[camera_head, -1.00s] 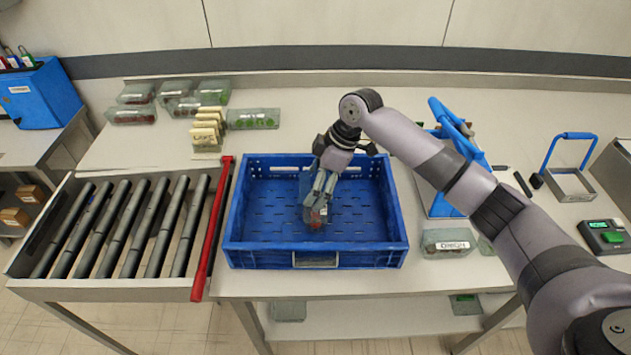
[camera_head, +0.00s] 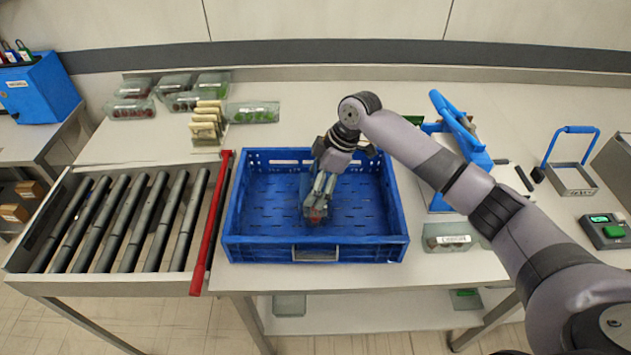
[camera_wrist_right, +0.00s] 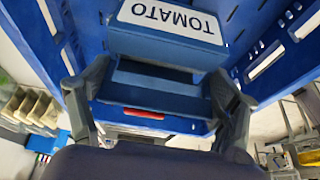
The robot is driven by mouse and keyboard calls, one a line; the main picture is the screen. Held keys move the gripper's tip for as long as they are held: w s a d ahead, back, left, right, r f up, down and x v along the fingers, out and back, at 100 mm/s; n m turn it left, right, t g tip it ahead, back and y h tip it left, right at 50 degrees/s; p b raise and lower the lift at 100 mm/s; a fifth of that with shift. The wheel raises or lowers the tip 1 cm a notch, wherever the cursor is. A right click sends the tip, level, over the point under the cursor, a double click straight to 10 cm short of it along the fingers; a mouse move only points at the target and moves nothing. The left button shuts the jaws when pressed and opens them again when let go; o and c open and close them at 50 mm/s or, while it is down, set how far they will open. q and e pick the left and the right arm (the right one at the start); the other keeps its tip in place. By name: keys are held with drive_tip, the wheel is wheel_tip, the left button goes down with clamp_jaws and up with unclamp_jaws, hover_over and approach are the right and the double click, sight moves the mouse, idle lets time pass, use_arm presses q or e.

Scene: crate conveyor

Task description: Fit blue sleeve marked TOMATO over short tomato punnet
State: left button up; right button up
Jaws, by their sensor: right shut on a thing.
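My right gripper (camera_head: 318,195) reaches down into the blue crate (camera_head: 315,254). It is shut on the blue sleeve (camera_wrist_right: 155,77), whose white TOMATO label reads upside down in the right wrist view, between the two fingers (camera_wrist_right: 160,110). In the head view the sleeve is mostly hidden by the fingers. A small reddish patch (camera_head: 317,213) shows at the fingertips; it may be tomatoes in a punnet, but I cannot tell whether the sleeve is around it. My left gripper is not in view.
Several clear punnets (camera_head: 133,108) with red or green contents stand at the back left beside cream cards (camera_head: 207,122). A red bar (camera_head: 212,225) separates the roller conveyor (camera_head: 110,222) from the crate. A labelled clear pack (camera_head: 448,237) lies right of the crate. The rest of the crate floor looks empty.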

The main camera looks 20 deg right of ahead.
sight(315, 175)
drive_tip(key=shift+f, duration=0.15)
drive_tip(key=shift+f+b, duration=0.3)
drive_tip(key=shift+f, duration=0.45)
drive_tip(key=shift+f, duration=0.2)
drive_tip(key=o, duration=0.7)
drive_tip(key=shift+r, duration=0.15)
drive_tip(key=shift+r+p, duration=3.45)
drive_tip(key=shift+p, duration=0.05)
drive_tip(key=shift+f, duration=0.1)
